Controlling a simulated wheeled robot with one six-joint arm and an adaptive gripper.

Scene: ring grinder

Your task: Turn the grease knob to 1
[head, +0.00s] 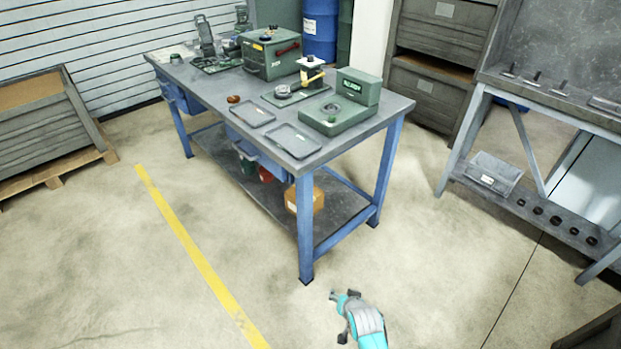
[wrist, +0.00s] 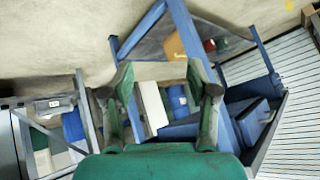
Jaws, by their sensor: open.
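No part in view can be read clearly as the grease knob or its numbers. A green machine (head: 340,114) with a raised back box and a round dark part on top stands at the right end of the blue-legged workbench (head: 222,99). A green box (head: 271,56) with a red handle stands further back on the bench. My gripper (head: 338,316) is low in front of the bench, over the floor, well apart from all of these. In the wrist view, my gripper (wrist: 160,80) is open, with nothing between its fingers.
A grey rack (head: 550,100) with a bin stands at right. The floor around the yellow line (head: 195,250) is clear.

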